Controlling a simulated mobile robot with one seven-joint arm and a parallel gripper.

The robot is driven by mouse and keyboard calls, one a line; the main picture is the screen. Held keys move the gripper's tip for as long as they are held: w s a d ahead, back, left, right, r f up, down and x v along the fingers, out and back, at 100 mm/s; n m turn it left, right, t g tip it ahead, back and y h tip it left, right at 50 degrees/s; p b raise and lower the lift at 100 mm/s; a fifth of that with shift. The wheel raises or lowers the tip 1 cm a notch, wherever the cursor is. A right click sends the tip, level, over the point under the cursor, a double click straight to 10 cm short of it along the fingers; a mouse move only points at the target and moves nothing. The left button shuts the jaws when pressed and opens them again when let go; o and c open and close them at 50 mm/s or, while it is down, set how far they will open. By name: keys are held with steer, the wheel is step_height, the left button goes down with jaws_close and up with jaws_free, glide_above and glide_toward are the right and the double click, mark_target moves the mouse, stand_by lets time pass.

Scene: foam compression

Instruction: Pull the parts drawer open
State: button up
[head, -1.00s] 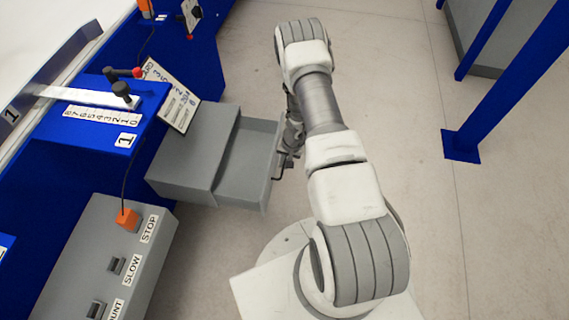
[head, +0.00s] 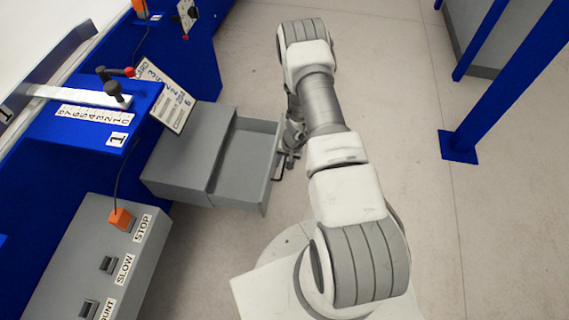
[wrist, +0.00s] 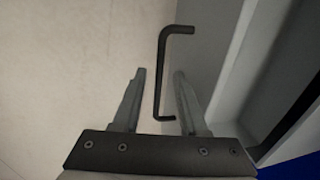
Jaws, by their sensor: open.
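The grey parts drawer (head: 246,165) stands pulled out of its grey cabinet (head: 180,165) in the head view, and the part of its inside that shows looks empty. Its dark bar handle (wrist: 163,75) is on the front face in the wrist view. It also shows partly in the head view (head: 279,166), beside my gripper. My gripper (wrist: 159,72) is open, with one finger on each side of the handle's lower end. I see gaps between the fingers and the handle. In the head view my arm partly hides my gripper (head: 292,150).
A blue machine frame with a numbered scale (head: 92,114) and a tilted card (head: 174,107) stands above and left of the cabinet. A grey control box (head: 92,262) is below it. A blue post (head: 500,90) stands at right.

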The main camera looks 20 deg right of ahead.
step_height(320, 180, up, 17)
steer(key=s+d+p, duration=0.2)
steer(key=p, duration=0.3)
steer(key=shift+d+p, duration=0.3)
steer(key=shift+d, duration=0.05)
